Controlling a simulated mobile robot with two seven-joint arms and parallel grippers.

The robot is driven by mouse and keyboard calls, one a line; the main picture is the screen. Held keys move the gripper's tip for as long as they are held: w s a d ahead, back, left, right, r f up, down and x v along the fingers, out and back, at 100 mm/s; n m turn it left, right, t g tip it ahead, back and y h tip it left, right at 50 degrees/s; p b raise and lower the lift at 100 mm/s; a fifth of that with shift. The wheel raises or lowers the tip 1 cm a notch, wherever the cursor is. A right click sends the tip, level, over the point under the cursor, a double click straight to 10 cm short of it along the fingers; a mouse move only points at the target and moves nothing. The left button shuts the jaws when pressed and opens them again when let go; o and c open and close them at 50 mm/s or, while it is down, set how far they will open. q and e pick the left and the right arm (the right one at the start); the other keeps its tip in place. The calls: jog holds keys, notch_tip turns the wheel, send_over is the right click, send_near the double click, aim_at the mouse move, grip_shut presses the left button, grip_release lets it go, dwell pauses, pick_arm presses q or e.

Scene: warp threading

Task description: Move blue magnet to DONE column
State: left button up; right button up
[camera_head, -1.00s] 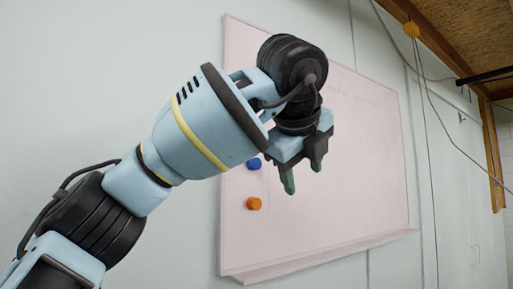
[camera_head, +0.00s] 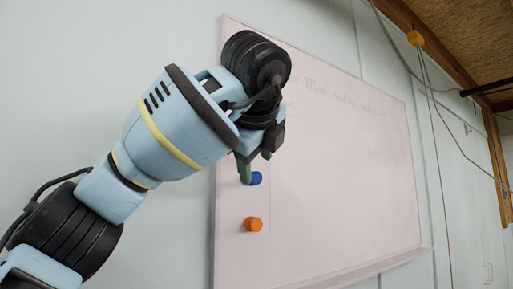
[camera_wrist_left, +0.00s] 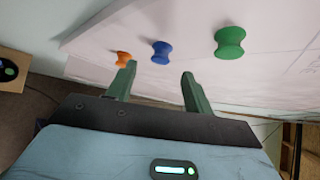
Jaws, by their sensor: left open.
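The blue magnet (camera_head: 256,178) is on the whiteboard (camera_head: 345,190), near its left edge. My left gripper (camera_head: 256,166) is open and close to it, with one fingertip overlapping the magnet's left side in the head view. In the left wrist view the blue magnet (camera_wrist_left: 161,52) shows between and beyond the tips of the open, empty gripper (camera_wrist_left: 159,72). I cannot tell if they touch. Faint handwriting runs along the top of the board; I cannot make out a DONE heading. My right gripper is not in view.
An orange magnet (camera_head: 252,224) is on the board below the blue one. A green magnet (camera_wrist_left: 230,42) shows in the left wrist view, right of the blue one. The middle and right of the board are clear. Cables hang to the right of the board.

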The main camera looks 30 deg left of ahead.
aim_at(258, 177)
pick_arm(q)
jog(key=shift+x, duration=1.85)
jog(key=c, duration=1.1)
jog(key=shift+o, duration=0.2)
jog(key=shift+w+d, duration=0.1)
jog(key=shift+w, duration=0.05)
jog(key=shift+w+d, duration=0.6)
jog(key=shift+w, duration=0.9)
jog(key=shift+w+d, duration=0.6)
jog(key=shift+w, duration=0.85)
jog(key=shift+w+d, duration=0.6)
jog(key=shift+w, duration=0.9)
jog(key=shift+w, duration=0.1)
